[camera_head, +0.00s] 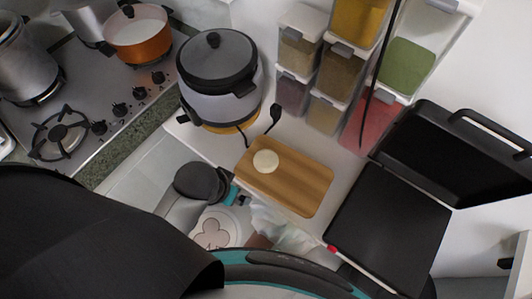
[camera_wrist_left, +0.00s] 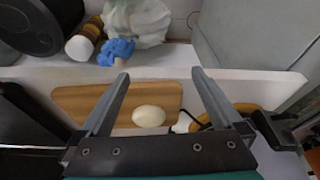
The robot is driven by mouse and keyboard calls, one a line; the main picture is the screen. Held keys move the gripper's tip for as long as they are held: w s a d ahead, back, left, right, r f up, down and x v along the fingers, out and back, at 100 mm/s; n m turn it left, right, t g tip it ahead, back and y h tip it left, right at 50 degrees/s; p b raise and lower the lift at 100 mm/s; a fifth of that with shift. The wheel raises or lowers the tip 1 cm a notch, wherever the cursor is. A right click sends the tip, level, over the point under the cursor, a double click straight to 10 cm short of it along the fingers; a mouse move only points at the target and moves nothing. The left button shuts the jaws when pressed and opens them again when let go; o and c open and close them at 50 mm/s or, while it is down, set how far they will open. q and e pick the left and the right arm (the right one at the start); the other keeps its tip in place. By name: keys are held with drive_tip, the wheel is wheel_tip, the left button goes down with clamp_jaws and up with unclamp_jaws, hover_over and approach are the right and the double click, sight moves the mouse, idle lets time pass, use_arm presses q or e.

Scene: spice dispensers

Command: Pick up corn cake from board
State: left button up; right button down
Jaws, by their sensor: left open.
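The corn cake (camera_head: 265,161) is a small pale round disc lying flat near the left end of the wooden board (camera_head: 305,185) on the white counter. In the left wrist view the corn cake (camera_wrist_left: 148,116) shows whole on the board (camera_wrist_left: 75,98), close to its edge. My left gripper (camera_wrist_left: 158,75) is open and empty. Its two grey fingers appear on either side of the corn cake in that view; the height between them and the cake is hard to judge. In the head view its fingers cannot be made out. My right gripper is not in view.
Spice dispensers (camera_head: 335,70) line the back. An open black grill (camera_head: 390,225) is right of the board. A stove (camera_head: 100,95) is at left. A crumpled bag (camera_head: 280,228) lies below the counter edge.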

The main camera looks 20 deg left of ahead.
use_arm(q)
wheel_tip(320, 180, up, 9)
drive_tip(key=w+d+m+h+p, duration=0.1)
drive_tip(key=w+d+p, duration=0.1)
drive_tip(key=d, duration=0.1)
drive_tip(key=w+d+r+m+h, duration=0.2)
drive_tip(key=w+d+r+m, duration=0.1)
drive_tip(key=d+m, duration=0.3)
drive_tip(key=w+d+r+m+h, duration=0.1)
drive_tip(key=w+d+r+m, duration=0.15)
drive_tip(key=d+m, duration=0.45)
drive_tip(key=m+g+y, duration=0.3)
drive_tip(key=m+y, duration=0.1)
drive_tip(key=m, duration=0.3)
hover_over(266, 159)
drive_tip(key=f+b, duration=0.1)
drive_tip(key=f, duration=0.9)
drive_tip(key=shift+w, duration=0.2)
drive_tip(key=shift+s+f, duration=0.15)
drive_tip(key=shift+f, duration=1.25)
drive_tip(key=shift+s+f, duration=0.1)
drive_tip(key=shift+f, duration=1.25)
